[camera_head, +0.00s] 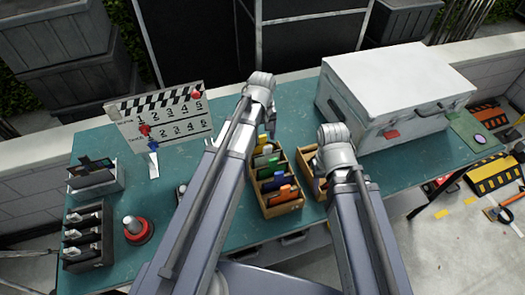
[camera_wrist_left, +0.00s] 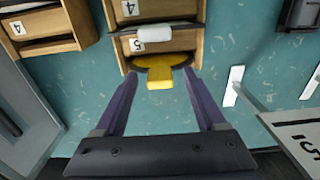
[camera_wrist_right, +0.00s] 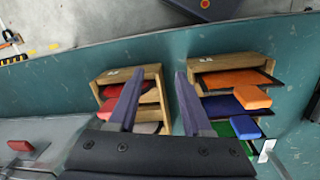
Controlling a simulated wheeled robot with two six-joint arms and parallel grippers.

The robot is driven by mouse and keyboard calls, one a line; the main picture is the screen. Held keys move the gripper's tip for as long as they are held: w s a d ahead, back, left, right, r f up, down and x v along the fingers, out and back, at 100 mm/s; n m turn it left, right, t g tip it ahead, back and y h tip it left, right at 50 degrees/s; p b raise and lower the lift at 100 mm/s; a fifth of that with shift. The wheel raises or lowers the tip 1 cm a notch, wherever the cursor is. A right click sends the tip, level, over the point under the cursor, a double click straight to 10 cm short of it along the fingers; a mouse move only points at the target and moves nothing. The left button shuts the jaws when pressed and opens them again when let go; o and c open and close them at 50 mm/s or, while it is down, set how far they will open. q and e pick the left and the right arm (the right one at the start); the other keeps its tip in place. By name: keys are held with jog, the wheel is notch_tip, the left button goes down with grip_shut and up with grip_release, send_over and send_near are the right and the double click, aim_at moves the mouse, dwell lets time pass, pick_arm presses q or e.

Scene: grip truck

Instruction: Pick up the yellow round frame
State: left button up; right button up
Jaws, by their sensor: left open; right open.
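The yellow round frame (camera_wrist_left: 160,82) sits in the end slot of a wooden rack (camera_wrist_left: 192,40), its tab sticking out and its rounded part partly inside. A bit of yellow also shows beside my left arm in the head view (camera_head: 262,138). My left gripper (camera_wrist_left: 157,76) is open, with its fingertips on either side of the yellow tab; whether they touch it I cannot tell. My right gripper (camera_wrist_right: 158,76) is open and empty, over the table near the second rack (camera_wrist_right: 152,72) and its red piece (camera_wrist_right: 112,91).
The main rack also holds green, blue and orange pieces (camera_head: 285,192). A large white case (camera_head: 395,90) stands at the right and a numbered clapper board (camera_head: 165,125) at the left. A red button (camera_head: 138,230) and dark holders (camera_head: 85,235) are on the teal table's left end.

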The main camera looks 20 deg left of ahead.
pick_arm(q)
grip_shut()
dwell(0.4)
dwell(0.4)
